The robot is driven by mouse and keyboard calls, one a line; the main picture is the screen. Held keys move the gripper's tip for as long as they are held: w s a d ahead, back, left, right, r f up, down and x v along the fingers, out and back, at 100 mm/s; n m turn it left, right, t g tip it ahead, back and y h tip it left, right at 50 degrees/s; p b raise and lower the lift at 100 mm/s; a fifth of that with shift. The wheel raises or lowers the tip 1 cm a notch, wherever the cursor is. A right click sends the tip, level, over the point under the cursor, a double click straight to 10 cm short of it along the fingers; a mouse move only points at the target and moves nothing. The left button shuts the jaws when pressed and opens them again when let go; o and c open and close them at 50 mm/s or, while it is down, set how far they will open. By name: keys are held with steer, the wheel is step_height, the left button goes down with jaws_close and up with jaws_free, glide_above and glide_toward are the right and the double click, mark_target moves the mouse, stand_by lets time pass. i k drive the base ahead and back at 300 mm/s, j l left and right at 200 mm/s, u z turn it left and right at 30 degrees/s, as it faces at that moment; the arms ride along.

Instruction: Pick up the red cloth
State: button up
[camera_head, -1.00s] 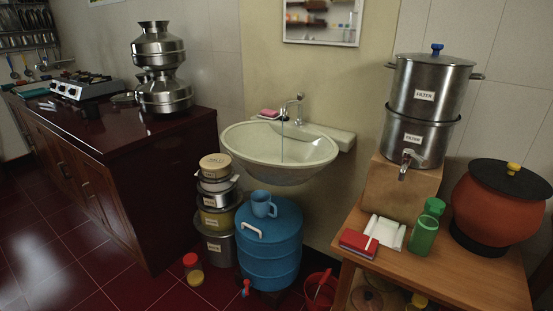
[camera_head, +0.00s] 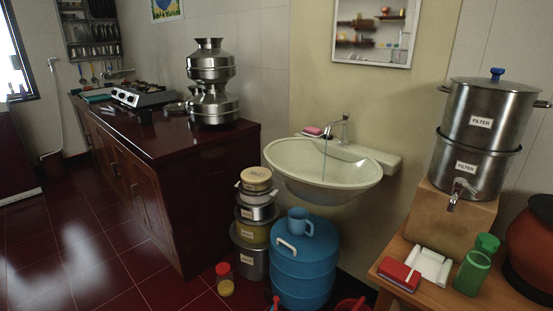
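A small red folded thing (camera_head: 399,274) lies flat on the near left corner of the wooden table (camera_head: 453,285) at the lower right. It looks like a folded cloth with a pale edge, but I cannot be sure of its material. A white folded piece (camera_head: 431,264) lies beside it on the right. A smaller pinkish-red item (camera_head: 313,131) sits on the back rim of the sink; it is too small to identify. My gripper is not in view.
A blue drum (camera_head: 305,265) and stacked tins (camera_head: 252,238) stand below the sink (camera_head: 318,172). The floor at left is clear.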

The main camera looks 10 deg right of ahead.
mark_target(403, 276)
steer(key=i+j+z, duration=0.1)
steer(key=z, duration=0.6)
steer(key=i+j+z, duration=0.3)
steer(key=j+z, duration=0.35)
steer(key=j, duration=0.15)
steer(key=j+z, duration=0.3)
steer(key=j, duration=0.2)
steer(key=i+j, duration=0.1)
steer(key=j, duration=0.65)
steer(key=j+z, duration=0.1)
steer(key=j, duration=0.65)
steer(key=i+l, duration=0.1)
